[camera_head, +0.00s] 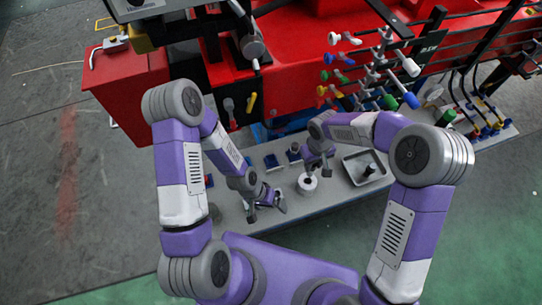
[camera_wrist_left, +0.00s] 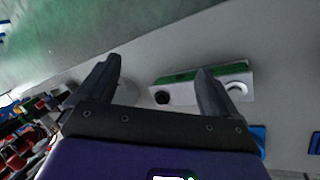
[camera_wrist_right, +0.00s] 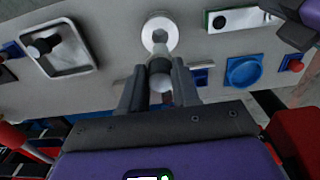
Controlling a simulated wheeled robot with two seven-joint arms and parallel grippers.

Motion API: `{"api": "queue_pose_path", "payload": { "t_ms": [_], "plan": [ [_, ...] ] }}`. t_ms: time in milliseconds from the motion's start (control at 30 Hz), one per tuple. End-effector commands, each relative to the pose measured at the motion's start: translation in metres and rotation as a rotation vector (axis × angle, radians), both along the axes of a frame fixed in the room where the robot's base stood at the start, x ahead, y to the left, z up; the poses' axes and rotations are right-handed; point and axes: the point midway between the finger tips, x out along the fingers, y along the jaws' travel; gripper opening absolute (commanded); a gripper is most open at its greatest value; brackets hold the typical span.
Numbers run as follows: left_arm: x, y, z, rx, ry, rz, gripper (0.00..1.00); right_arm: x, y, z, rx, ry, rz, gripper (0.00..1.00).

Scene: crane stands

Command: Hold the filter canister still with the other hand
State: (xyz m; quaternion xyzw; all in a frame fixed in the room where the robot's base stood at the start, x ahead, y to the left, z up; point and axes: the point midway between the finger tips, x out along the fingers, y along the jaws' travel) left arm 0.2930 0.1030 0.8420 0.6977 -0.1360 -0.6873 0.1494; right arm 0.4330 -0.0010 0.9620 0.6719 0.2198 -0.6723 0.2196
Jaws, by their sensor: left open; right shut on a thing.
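A pale round canister (camera_head: 307,184), which I take to be the filter canister, stands on the grey bench. In the right wrist view it is a white ring (camera_wrist_right: 160,34) with a hole in its middle. My right gripper (camera_head: 319,168) is beside it, on its far side. It also shows in the right wrist view (camera_wrist_right: 159,78), shut on a small dark-and-pale cylindrical piece (camera_wrist_right: 160,66); whether that piece touches the canister is unclear. My left gripper (camera_head: 267,199) is open and empty, left of the canister. The left wrist view shows its spread fingers (camera_wrist_left: 155,82) above the bench.
A metal tray (camera_head: 346,161) with a dark knobbed part stands right of the canister. A plate with a green strip (camera_wrist_left: 180,77) lies below my left fingers. A blue round dish (camera_wrist_right: 244,71) and small blue blocks sit nearby. The red crane body (camera_head: 300,60) rises behind the bench.

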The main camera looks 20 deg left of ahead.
Motion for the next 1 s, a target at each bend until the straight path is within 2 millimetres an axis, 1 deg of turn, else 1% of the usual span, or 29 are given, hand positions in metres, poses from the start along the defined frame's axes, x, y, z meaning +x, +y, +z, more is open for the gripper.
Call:
{"api": "queue_pose_path", "payload": {
  "t_ms": [33, 167, 300, 400, 467, 500, 567, 633, 767, 867, 900, 1000],
  "plan": [
    [0.015, 0.008, 0.011, 0.0, -0.033, -0.063, 0.94, 0.0, 0.0, 0.0, 0.001, -0.001, 0.0, 0.0],
    [0.041, 0.032, 0.038, 0.024, -0.076, -0.251, 0.94, 0.0, 0.0, 0.0, 0.001, -0.001, 0.0, 0.0],
    [0.067, 0.067, 0.066, 0.089, -0.068, -0.385, 0.94, 0.0, 0.0, 0.0, 0.001, -0.001, 0.0, 0.0],
    [0.086, 0.089, 0.082, 0.139, -0.003, -0.374, 0.94, 0.0, 0.0, 0.0, 0.001, -0.001, 0.0, 0.0],
    [0.098, 0.097, 0.086, 0.163, 0.067, -0.298, 0.94, 0.0, 0.0, 0.0, 0.001, -0.001, 0.0, 0.0],
    [0.105, 0.098, 0.086, 0.173, 0.12, -0.224, 0.94, 0.0, 0.0, 0.0, 0.001, -0.001, 0.0, 0.0],
    [0.117, 0.095, 0.083, 0.188, 0.201, -0.092, 0.94, 0.0, 0.0, 0.0, 0.001, -0.001, 0.0, 0.0],
    [0.128, 0.088, 0.078, 0.203, 0.285, 0.065, 0.94, 0.0, 0.0, 0.0, 0.001, -0.001, 0.0, 0.0],
    [0.151, 0.069, 0.068, 0.238, 0.415, 0.349, 0.94, 0.0, 0.0, 0.0, 0.001, -0.001, 0.0, 0.0],
    [0.17, 0.05, 0.059, 0.272, 0.503, 0.562, 0.94, 0.0, 0.0, 0.0, 0.001, -0.001, 0.0, 0.0],
    [0.178, 0.041, 0.055, 0.285, 0.534, 0.643, 0.94, 0.0, 0.0, 0.0, 0.001, -0.001, 0.0, 0.0],
    [0.195, 0.019, 0.047, 0.308, 0.6, 0.788, 0.94, 0.0, 0.0, 0.0, 0.001, -0.001, 0.0, 0.0]
  ]
}}
